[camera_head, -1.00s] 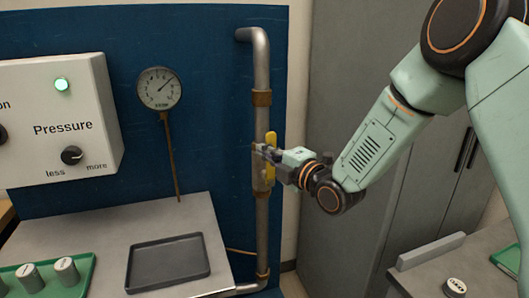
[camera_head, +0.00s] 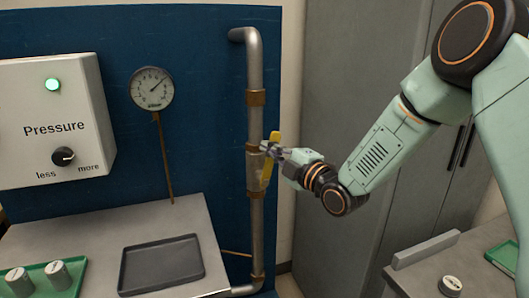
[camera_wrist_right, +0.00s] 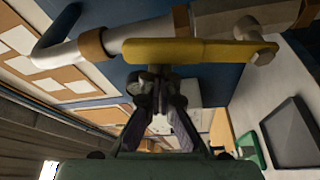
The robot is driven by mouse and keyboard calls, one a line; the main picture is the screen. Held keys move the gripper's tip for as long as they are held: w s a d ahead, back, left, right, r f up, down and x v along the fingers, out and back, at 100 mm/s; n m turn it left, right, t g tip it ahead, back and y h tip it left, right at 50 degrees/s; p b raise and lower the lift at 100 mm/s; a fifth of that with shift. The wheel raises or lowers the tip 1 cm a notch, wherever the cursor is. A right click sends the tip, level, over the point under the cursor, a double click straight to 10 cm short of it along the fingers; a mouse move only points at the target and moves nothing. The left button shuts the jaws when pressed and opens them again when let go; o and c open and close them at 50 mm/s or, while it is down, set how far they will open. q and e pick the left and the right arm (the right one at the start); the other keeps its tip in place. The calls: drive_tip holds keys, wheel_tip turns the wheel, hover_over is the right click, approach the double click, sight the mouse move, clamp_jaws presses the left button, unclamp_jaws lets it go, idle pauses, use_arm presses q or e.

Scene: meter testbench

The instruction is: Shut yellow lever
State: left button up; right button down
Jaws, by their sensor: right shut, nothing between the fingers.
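The yellow lever (camera_head: 267,170) sits on the valve of the vertical grey pipe (camera_head: 256,215). It is slightly tilted off the pipe's line, its top end leaning right. In the right wrist view the lever (camera_wrist_right: 195,50) runs across the top of the picture, pivoted near its right end. My right gripper (camera_head: 270,150) is shut and empty, with its fingertips at the lever from the right and partly covering it. In the right wrist view the gripper's tips (camera_wrist_right: 160,73) are right beside the lever, apparently touching it. My left gripper is not in view.
A pressure gauge (camera_head: 152,88) and a control box (camera_head: 55,120) with a lit green lamp and a knob are left of the pipe. A dark empty tray (camera_head: 160,265) lies on the bench below. Grey cabinets (camera_head: 340,100) stand behind my right arm.

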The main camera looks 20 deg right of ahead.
drive_tip(key=d+f+m+t+h+b, duration=0.3)
drive_tip(key=d+f+m+h+b, duration=0.2)
drive_tip(key=m, duration=1.2)
drive_tip(key=shift+s+d+f+t+h+b, duration=0.2)
drive_tip(key=shift+d+f+t+h+b, duration=0.1)
drive_tip(key=shift+d+f+b, duration=1.8)
drive_tip(key=shift+d+r, duration=0.2)
drive_tip(key=shift+r, duration=0.1)
